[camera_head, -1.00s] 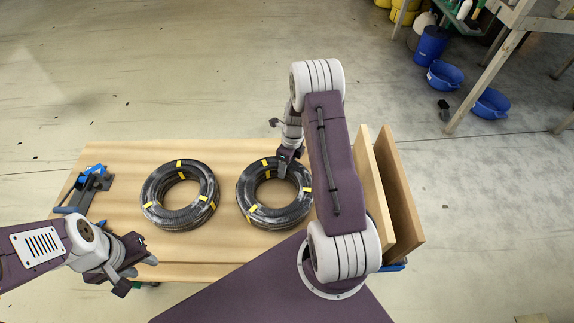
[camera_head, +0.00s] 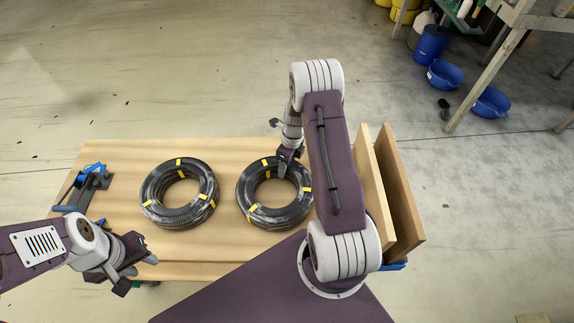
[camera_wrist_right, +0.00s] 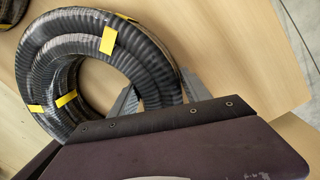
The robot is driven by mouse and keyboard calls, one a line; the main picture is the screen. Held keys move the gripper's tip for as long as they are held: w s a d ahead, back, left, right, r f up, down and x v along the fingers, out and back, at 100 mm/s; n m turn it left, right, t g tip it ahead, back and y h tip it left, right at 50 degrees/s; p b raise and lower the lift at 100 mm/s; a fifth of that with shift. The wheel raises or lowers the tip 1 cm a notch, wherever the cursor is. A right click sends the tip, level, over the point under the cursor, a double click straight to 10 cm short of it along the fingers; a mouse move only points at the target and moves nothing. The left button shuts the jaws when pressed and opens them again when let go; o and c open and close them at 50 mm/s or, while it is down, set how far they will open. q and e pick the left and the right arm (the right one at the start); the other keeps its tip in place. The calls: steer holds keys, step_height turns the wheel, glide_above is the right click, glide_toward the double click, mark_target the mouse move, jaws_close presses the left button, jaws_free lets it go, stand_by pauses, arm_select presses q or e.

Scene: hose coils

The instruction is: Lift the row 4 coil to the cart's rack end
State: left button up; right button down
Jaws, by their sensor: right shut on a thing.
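Two black hose coils with yellow tape bands lie flat on the wooden top of the cart (camera_head: 120,155). My right gripper (camera_head: 287,168) is shut on the far right part of the right coil (camera_head: 246,192). In the right wrist view the fingers (camera_wrist_right: 155,98) straddle the ring of this coil (camera_wrist_right: 42,68); their tips are partly hidden. No gap under the coil is visible. The left coil (camera_head: 152,190) stands apart from it. No row number is readable on either. My left gripper (camera_head: 137,272) is away from both coils, over the cart's near left edge; its jaw opening is unclear.
Two upright wooden boards (camera_head: 402,195) stand at the cart's right end, partly behind my right arm. A grey and blue fixture (camera_head: 92,183) sits at the left end. Bare top lies between it and the left coil. Blue tubs (camera_head: 445,75) and a bench are far right.

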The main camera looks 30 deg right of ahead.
steer(key=shift+c, duration=2.1)
jaws_free()
steer(key=o, duration=0.4)
steer(key=shift+r, duration=0.15)
steer(key=shift+s+d+r+p, duration=0.1)
steer(key=shift+d+r+p, duration=0.1)
steer(key=shift+r+p, duration=1.5)
steer(key=shift+s+d+r+p, duration=0.1)
steer(key=shift+d+r+p, duration=0.1)
steer(key=shift+r+p, duration=1.5)
